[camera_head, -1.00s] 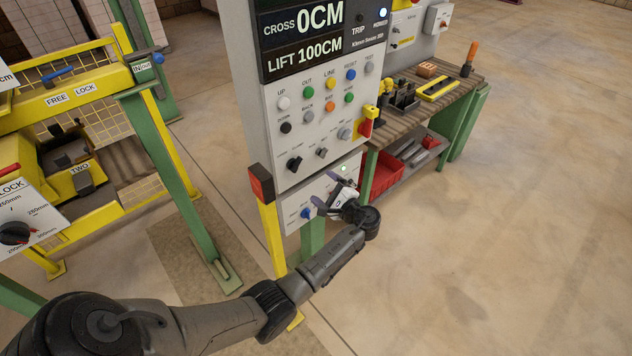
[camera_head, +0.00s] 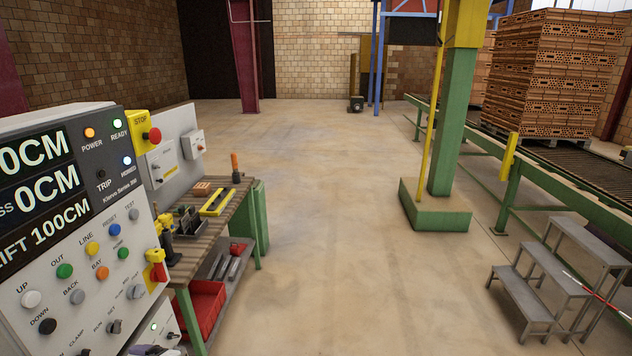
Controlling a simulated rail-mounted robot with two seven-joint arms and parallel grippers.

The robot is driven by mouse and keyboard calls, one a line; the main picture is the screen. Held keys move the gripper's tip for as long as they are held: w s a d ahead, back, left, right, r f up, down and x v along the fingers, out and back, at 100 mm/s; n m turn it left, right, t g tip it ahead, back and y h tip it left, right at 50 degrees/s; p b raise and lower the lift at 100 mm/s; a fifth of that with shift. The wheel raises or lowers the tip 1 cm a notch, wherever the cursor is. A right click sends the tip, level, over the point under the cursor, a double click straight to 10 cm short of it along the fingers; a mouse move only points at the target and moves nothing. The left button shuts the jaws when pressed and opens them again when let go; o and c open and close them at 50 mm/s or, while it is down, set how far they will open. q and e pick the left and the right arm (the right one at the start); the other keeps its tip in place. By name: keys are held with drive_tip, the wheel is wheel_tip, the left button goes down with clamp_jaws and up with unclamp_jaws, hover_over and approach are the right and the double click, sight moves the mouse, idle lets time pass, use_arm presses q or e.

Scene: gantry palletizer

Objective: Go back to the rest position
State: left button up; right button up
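The control panel (camera_head: 75,225) stands at the left, with coloured buttons and a dark display reading LIFT 100CM. A small part of my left gripper (camera_head: 152,350) shows there, in front of that box. The rest of it is cut off by the frame, so I cannot tell whether it is open or touching the box. My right gripper is not in view.
A workbench (camera_head: 215,222) with tools and a red bin (camera_head: 205,305) stands beside the panel. A green post (camera_head: 450,125), a roller conveyor (camera_head: 570,160) with a brick stack (camera_head: 550,75) and grey steps (camera_head: 550,275) are at the right. The middle floor is clear.

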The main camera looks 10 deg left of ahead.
use_arm(q)
drive_tip(key=w+d+r+n+t+h, duration=0.4)
drive_tip(key=d+r+n+t+h, duration=0.15)
drive_tip(key=d+n+h, duration=0.2)
drive_tip(key=s+d+t+h, duration=0.5)
drive_tip(key=s+d+h, duration=0.1)
drive_tip(key=d, duration=0.4)
drive_tip(key=s+d+f+m+h, duration=0.3)
drive_tip(key=s+d+h, duration=0.3)
drive_tip(key=s, duration=0.7)
drive_tip(key=s+d+f+g+y, duration=0.1)
drive_tip(key=s+f+g, duration=0.2)
drive_tip(key=s+f, duration=0.4)
drive_tip(key=s+d+f+g, duration=0.1)
drive_tip(key=s+f+g, duration=0.25)
drive_tip(key=s, duration=0.65)
wheel_tip(320, 180, up, 19)
drive_tip(key=p, duration=2)
drive_tip(key=shift+s+d+r+t+p, duration=0.2)
drive_tip(key=shift+s+t+p, duration=0.1)
drive_tip(key=shift+t, duration=0.1)
